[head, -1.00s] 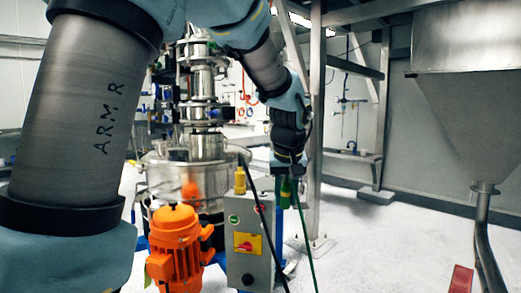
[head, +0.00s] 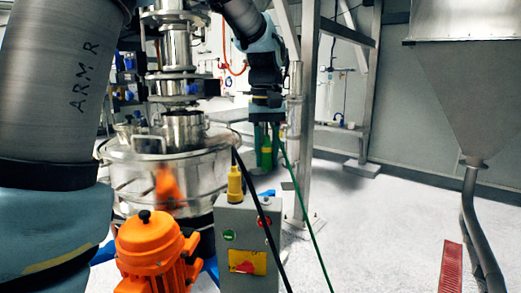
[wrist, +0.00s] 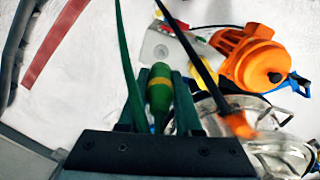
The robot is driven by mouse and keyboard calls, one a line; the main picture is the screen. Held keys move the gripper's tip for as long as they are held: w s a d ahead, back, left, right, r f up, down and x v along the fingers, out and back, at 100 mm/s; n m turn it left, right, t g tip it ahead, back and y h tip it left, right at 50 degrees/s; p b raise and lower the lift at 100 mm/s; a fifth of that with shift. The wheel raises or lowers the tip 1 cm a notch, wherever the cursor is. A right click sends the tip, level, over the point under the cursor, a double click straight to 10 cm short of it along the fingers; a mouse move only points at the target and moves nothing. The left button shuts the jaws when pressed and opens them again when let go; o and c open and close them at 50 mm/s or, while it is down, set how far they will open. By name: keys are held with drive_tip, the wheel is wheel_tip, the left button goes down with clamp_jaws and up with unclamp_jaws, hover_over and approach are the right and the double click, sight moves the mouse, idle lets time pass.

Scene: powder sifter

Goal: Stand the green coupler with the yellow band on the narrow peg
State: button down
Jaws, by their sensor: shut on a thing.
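My gripper (head: 265,160) is shut on the green coupler with the yellow band (head: 266,152), held upright in the air behind and above the right edge of the grey control box. In the wrist view the coupler (wrist: 159,95) lies between the two dark green fingers, its yellow band near its middle. A yellow coupler (head: 235,183) stands upright on top of the grey control box (head: 234,225).
An orange motor (head: 150,250) and a steel sifter vessel (head: 185,165) stand left of the box. A black cable (head: 262,220) and a green cable (head: 305,215) cross the view. A steel post and hopper (head: 460,90) stand to the right. White floor is open at right.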

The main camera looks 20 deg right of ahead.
drive_tip(key=shift+f+b, duration=2.7)
drive_tip(key=shift+f, duration=0.8)
drive_tip(key=shift+p, duration=0.7)
drive_tip(key=shift+f+b, duration=0.4)
drive_tip(key=shift+f, duration=0.4)
drive_tip(key=c, duration=0.5)
unclamp_jaws()
drive_tip(key=shift+r, duration=0.1)
wheel_tip(320, 180, up, 11)
drive_tip(key=shift+f+b, duration=0.15)
drive_tip(key=shift+b, duration=0.3)
